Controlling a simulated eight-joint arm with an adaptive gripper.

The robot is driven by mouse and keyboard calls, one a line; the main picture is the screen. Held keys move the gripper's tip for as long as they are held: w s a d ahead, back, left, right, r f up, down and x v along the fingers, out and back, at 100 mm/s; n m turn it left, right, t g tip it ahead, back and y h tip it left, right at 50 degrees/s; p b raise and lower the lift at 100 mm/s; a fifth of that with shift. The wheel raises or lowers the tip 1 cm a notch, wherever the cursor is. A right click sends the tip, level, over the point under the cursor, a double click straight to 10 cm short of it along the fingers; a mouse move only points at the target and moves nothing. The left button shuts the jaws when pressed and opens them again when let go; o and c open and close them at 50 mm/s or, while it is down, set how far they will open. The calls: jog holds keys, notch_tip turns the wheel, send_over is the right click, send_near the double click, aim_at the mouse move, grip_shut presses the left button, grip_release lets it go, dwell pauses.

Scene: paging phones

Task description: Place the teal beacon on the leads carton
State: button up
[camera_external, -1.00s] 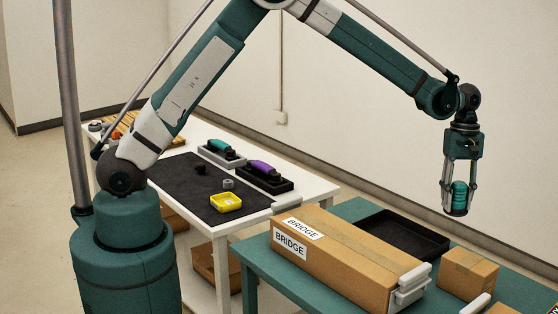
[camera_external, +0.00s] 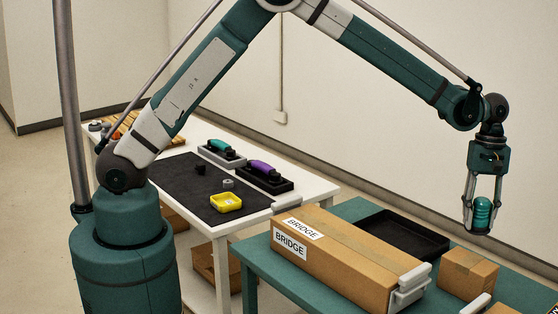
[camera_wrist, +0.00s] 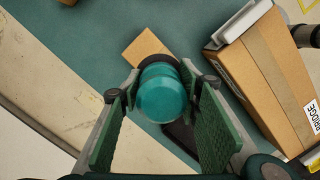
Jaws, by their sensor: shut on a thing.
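The teal beacon (camera_external: 482,212) is held upright between the fingers of my gripper (camera_external: 482,228), in the air above the teal table's right part. In the wrist view the beacon (camera_wrist: 162,95), with a dark base, sits between the green finger pads of my gripper (camera_wrist: 160,110). A small plain carton (camera_external: 468,272) stands on the teal table below; in the wrist view a carton (camera_wrist: 147,46) is partly hidden behind the beacon. No label reading "leads" is visible, so I cannot tell which carton is the leads carton.
A long carton labelled BRIDGE (camera_external: 345,258) lies on the teal table (camera_external: 350,209) beside a black tray (camera_external: 402,236). Another carton (camera_external: 502,309) is cut off at the bottom edge. A white table (camera_external: 318,190) holds two handsets and a yellow tray (camera_external: 226,202).

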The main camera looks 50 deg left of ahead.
send_over(471, 261)
jog(key=shift+w+a+f, duration=0.1)
jog(key=shift+f, duration=1.45)
jog(key=shift+w+f, duration=0.1)
jog(key=shift+f, duration=1.45)
jog(key=shift+f+p, duration=0.3)
jog(key=shift+f, duration=1.6)
jog(key=shift+f, duration=0.15)
jog(key=o, duration=1.3)
jog(key=shift+o, duration=0.2)
jog(key=r, duration=0.4)
jog(key=w+r, duration=0.1)
jog(key=r, duration=0.3)
jog(key=a+r, duration=0.1)
jog(key=r, duration=0.3)
jog(key=shift+w+r, duration=0.1)
jog(key=shift+w, duration=0.1)
